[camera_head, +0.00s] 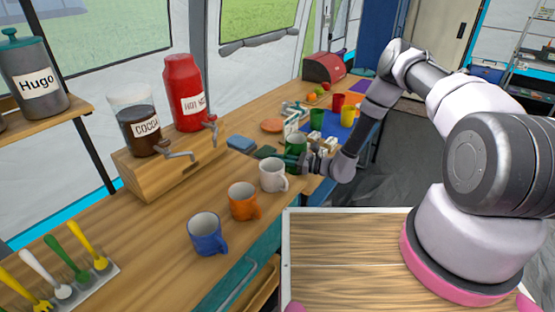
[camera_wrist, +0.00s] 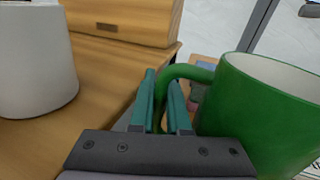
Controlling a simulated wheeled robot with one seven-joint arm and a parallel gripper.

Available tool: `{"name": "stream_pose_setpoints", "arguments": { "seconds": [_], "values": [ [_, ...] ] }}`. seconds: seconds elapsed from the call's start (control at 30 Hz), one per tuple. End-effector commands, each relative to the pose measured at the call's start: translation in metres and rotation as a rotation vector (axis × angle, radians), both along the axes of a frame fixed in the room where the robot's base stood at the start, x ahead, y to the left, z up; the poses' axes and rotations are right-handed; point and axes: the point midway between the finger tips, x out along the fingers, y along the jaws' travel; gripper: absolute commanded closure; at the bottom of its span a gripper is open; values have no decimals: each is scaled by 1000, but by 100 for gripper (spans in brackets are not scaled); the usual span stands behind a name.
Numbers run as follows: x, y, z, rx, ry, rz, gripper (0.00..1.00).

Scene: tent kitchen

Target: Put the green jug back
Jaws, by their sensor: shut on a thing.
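The green jug (camera_head: 295,142) is just beyond the white mug (camera_head: 273,175) in the head view. In the wrist view the green jug (camera_wrist: 270,115) fills the right side, upright or nearly so, with its handle toward my gripper. My gripper (camera_head: 290,161) is shut on the jug's handle; its teal fingers (camera_wrist: 166,88) stand on either side of the handle in the wrist view. The white mug (camera_wrist: 35,60) is at the left there, apart from the jug. I cannot tell whether the jug's base touches anything.
An orange mug (camera_head: 243,201) and a blue mug (camera_head: 207,234) stand in a row with the white mug along the counter (camera_head: 130,235). A wooden dispenser stand (camera_head: 165,175) is behind them. Coloured cups (camera_head: 338,103) and small items crowd the far table. A blue sponge-like block (camera_head: 241,143) lies nearby.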

Motion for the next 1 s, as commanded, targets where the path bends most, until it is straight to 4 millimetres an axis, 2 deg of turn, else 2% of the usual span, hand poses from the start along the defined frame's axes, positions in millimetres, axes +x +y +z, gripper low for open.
{"name": "stream_pose_setpoints", "arguments": {
  "seconds": [0.13, 0.17, 0.2, 0.23, 0.57, 0.67, 1.0],
  "values": [
    [0, 0, -3, 1, 0, 0, 100],
    [0, 0, -3, 0, 0, 0, 74],
    [0, 0, -3, 0, 0, 0, 59],
    [0, 0, -3, 0, 0, 0, 56],
    [0, -2, 1, -1, 0, -1, 56],
    [-3, -15, 0, -1, 2, -3, 56],
    [-22, -84, 0, 0, 2, -4, 56]
  ]
}}
